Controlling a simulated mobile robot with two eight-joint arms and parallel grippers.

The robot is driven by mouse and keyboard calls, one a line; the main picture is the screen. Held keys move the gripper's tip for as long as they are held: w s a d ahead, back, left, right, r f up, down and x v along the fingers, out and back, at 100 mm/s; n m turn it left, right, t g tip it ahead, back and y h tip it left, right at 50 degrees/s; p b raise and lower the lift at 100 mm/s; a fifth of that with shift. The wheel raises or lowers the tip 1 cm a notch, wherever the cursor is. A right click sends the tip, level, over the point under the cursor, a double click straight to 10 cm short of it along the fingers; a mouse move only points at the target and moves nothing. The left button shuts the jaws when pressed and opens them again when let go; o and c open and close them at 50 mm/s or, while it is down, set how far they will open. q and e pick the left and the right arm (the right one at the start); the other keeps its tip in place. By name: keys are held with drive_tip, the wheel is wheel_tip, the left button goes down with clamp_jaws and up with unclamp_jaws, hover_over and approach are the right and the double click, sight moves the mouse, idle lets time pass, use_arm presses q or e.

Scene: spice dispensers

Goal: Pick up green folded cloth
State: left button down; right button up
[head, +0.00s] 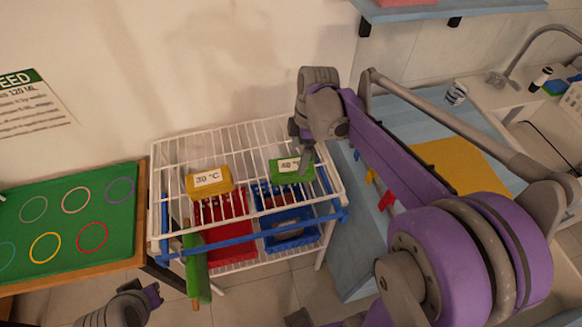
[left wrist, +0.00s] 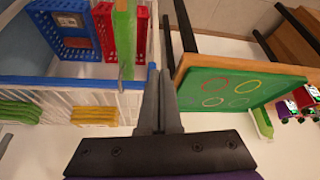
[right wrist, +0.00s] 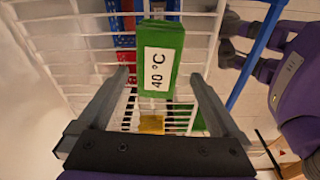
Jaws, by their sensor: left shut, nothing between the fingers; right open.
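The green folded cloth (head: 283,173) lies on top of the white wire rack, on its right side, with a white label. In the right wrist view the green cloth (right wrist: 174,40) is ahead of my fingers and its label reads 40 °C. My right gripper (head: 303,158) is open above the cloth, with one finger to each side of it in the wrist view; I cannot tell if they touch it. In the left wrist view the cloth (left wrist: 18,114) shows as a folded stack at the left edge. My left gripper (head: 154,292) is shut and empty, low in front of the rack.
A yellow folded cloth (head: 209,181) lies left of the green one on the rack (head: 165,150). Red (head: 222,240) and blue (head: 290,236) crates sit below. A green board with rings (head: 65,215) stands left; a blue counter with a yellow mat (head: 450,165) stands right.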

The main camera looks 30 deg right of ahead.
sight(293, 165)
drive_tip(key=shift+a+f, duration=0.1)
drive_tip(key=shift+f, duration=0.4)
drive_tip(key=f, duration=0.1)
drive_tip(key=a+f, duration=0.1)
drive_tip(key=f, duration=0.3)
drive_tip(key=shift+w+a+f, duration=0.15)
drive_tip(key=shift+w+f, duration=0.1)
drive_tip(key=shift+w, duration=0.15)
drive_tip(key=c, duration=1.3)
